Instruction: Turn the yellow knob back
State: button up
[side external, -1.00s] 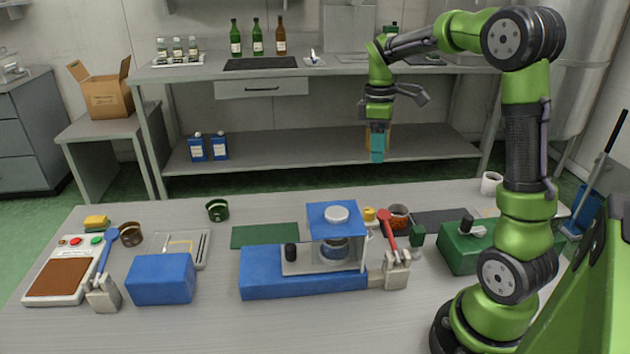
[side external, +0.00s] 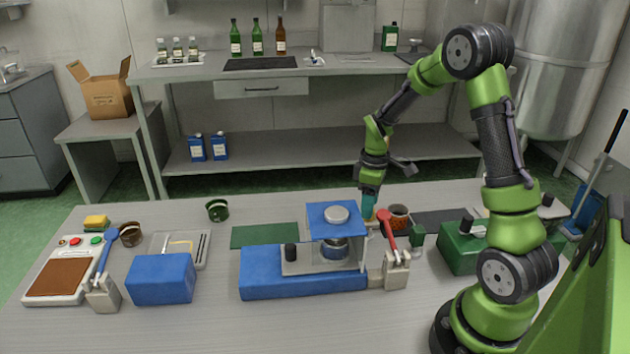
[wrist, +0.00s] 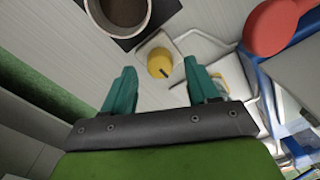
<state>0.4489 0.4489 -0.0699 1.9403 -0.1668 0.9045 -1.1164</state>
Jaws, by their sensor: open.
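The yellow knob (wrist: 160,63) shows in the wrist view, round with a dark mark on its edge, on a pale plate. It lies ahead of my gripper (wrist: 163,88), roughly centred between the two teal fingertips, which are apart with nothing between them. In the side view my gripper (side external: 369,203) points down just behind the blue-topped device, beside the red-handled lever. The knob is hidden there behind the gripper.
The red lever (side external: 387,229) stands just right of my gripper, and its round red end (wrist: 270,28) shows in the wrist view. A blue-topped device (side external: 335,213) is to the left. A brown-filled cup (wrist: 125,10) stands on a dark mat beyond the knob.

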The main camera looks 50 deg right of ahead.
jog(key=shift+f, duration=0.85)
jog(key=shift+c, duration=0.2)
jog(key=c, duration=1)
